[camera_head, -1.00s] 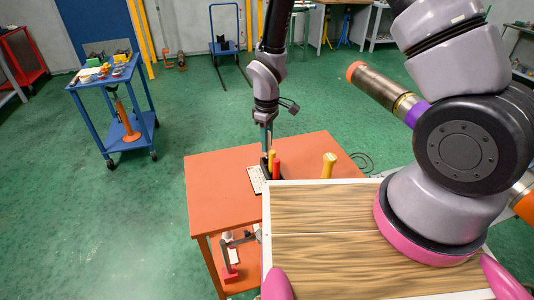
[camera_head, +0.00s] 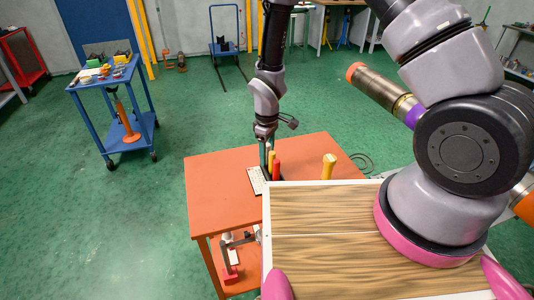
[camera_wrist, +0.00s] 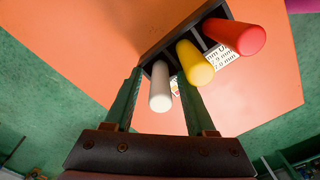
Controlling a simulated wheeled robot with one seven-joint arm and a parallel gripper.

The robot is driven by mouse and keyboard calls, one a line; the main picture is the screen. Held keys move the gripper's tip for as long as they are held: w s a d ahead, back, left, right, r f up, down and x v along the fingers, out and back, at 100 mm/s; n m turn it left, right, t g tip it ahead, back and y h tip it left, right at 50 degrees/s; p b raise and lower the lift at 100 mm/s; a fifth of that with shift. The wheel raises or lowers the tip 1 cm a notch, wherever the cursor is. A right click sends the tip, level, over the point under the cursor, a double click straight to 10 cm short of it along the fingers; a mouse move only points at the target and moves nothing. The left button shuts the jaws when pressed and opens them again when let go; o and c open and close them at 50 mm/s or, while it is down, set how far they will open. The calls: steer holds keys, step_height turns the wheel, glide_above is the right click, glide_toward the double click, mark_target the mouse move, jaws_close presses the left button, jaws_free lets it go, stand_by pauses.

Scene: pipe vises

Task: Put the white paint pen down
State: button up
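The white paint pen (camera_wrist: 160,88) stands in the left end of a dark holder (camera_wrist: 214,12) in the wrist view. A yellow pen (camera_wrist: 195,64) and a red pen (camera_wrist: 236,36) stand in line beside it. My gripper (camera_wrist: 160,76) has a finger on each side of the white pen, with visible gaps, so it looks open. Its right finger lies between the white and yellow pens. In the head view my gripper (camera_head: 267,158) is down at the holder on the orange table (camera_head: 220,200), and the white pen cannot be made out there.
A light card with print (camera_head: 256,181) lies left of the holder. A yellow-handled object (camera_head: 329,166) stands to the right on the table. A wood-topped surface (camera_head: 330,210) is in front. The table's left part is clear. A blue cart (camera_head: 115,100) stands far left.

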step_height(320, 180, up, 12)
steer(key=shift+r, duration=0.1)
steer(key=shift+d+r, duration=0.1)
steer(key=shift+r, duration=0.15)
steer(key=d+r+m+t+y, duration=0.15)
steer(key=d+r+m, duration=0.35)
steer(key=r, duration=0.5)
steer(key=d+r+m+t, duration=0.2)
steer(key=d+r, duration=0.5)
steer(key=r, duration=0.4)
steer(key=s+d+r+m+t, duration=0.3)
steer(key=s+d+r+m, duration=0.6)
steer(key=s+d+r, duration=0.2)
step_height(320, 180, up, 3)
steer(key=shift+s+f+t, duration=0.15)
steer(key=shift+s+t, duration=0.2)
steer(key=shift+s, duration=0.4)
steer(key=shift+y, duration=0.25)
